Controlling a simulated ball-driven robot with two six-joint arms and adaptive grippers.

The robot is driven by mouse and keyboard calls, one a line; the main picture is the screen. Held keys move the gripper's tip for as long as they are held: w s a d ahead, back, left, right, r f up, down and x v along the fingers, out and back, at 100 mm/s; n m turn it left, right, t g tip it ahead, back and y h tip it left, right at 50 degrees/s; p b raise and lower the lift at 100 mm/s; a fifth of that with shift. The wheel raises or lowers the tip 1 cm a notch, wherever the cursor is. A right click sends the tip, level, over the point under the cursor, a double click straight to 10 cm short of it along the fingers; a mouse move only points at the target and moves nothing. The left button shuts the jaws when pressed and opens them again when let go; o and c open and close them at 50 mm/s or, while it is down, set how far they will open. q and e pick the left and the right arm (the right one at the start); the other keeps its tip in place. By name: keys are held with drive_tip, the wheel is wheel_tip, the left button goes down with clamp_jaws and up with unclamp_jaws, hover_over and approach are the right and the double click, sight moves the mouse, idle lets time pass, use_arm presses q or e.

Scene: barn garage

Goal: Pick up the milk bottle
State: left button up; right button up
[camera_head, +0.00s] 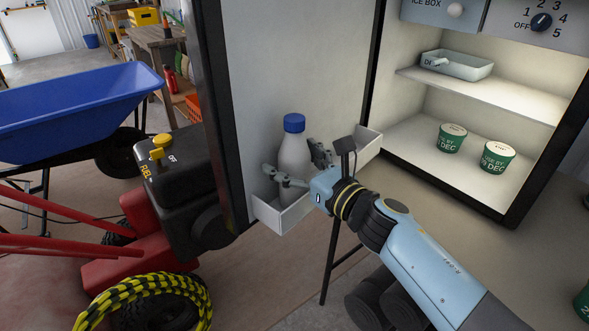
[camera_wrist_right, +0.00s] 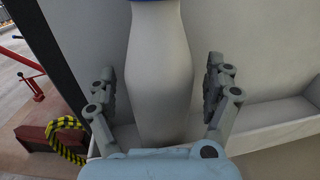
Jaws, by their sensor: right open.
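The milk bottle (camera_head: 293,152) is white with a blue cap and stands upright in the door shelf (camera_head: 284,219) of the open fridge door. My right gripper (camera_head: 300,165) is at the bottle in the head view. In the right wrist view, the bottle (camera_wrist_right: 158,75) stands between the two open fingers of the right gripper (camera_wrist_right: 162,100). Gaps show on both sides of the bottle. The bottle's base is hidden by the gripper and the shelf wall. My left gripper is not in view.
The fridge (camera_head: 478,184) stands open at right, with two green tubs (camera_head: 452,138) and a pale tray (camera_head: 457,66) inside. A red machine with a black fuel tank (camera_head: 177,168) and a blue wheelbarrow (camera_head: 75,108) stand left of the door.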

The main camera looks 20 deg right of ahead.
drive_tip(key=c, duration=1.6)
drive_tip(key=shift+d+r, duration=0.15)
